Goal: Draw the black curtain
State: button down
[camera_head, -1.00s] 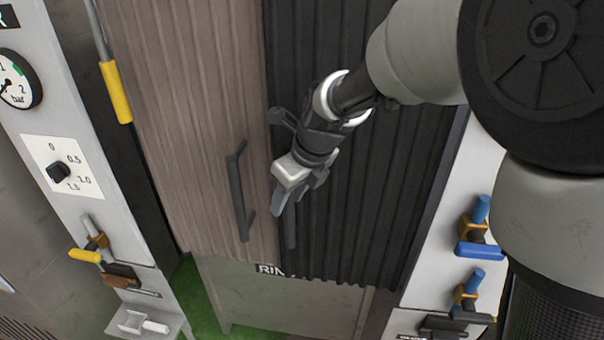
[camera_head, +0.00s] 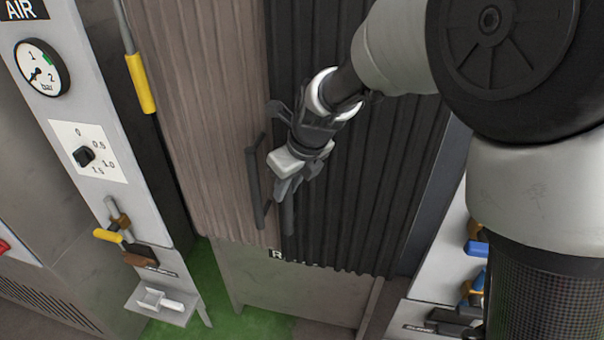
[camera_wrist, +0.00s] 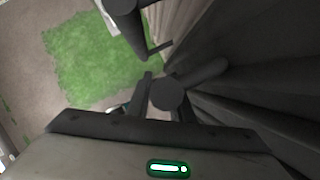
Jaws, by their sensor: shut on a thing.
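The black curtain (camera_head: 370,180) hangs in vertical folds on the right part of the opening. My gripper (camera_head: 284,192) is at its left edge, shut on the black curtain's upright dark handle (camera_head: 288,218), whose lower end shows below the fingers. In the wrist view a dark bar, the same handle (camera_wrist: 208,73), runs away from between my gripper's fingers (camera_wrist: 162,100), with the black curtain's folds (camera_wrist: 260,75) at the right. The upper part of the handle is hidden by the gripper.
A brown curtain (camera_head: 205,130) with its own dark handle (camera_head: 254,180) hangs close to the left of my gripper. A left panel (camera_head: 75,110) carries a gauge (camera_head: 42,68), knob (camera_head: 84,156) and yellow-handled lever (camera_head: 108,236). Blue-handled valves (camera_head: 476,248) are at the right, partly behind my arm.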

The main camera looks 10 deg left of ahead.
jog(key=shift+a+r, duration=0.1)
jog(key=shift+a, duration=0.15)
jog(key=c, duration=1.6)
grip_release()
jog(key=shift+a, duration=0.1)
jog(key=shift+o, duration=0.2)
jog(key=p+v, duration=0.1)
jog(key=v, duration=1.6)
jog(key=shift+s+d, duration=0.15)
jog(key=shift+d, duration=0.15)
jog(key=shift+r, duration=0.1)
jog(key=s+d+n+t+h, duration=0.1)
jog(key=s+d+n, duration=0.4)
jog(key=d+n, duration=0.3)
jog(key=s+d+n+t+h+p, duration=0.1)
jog(key=s+d+n, duration=0.3)
jog(key=d+n, duration=0.4)
jog(key=s+d+n+t+h, duration=0.1)
jog(key=s+d+n, duration=0.4)
jog(key=d+n, duration=0.3)
jog(key=shift+s+d+f+n+h+p, duration=0.3)
jog(key=shift+d+f+n, duration=0.1)
jog(key=shift+d+f, duration=0.1)
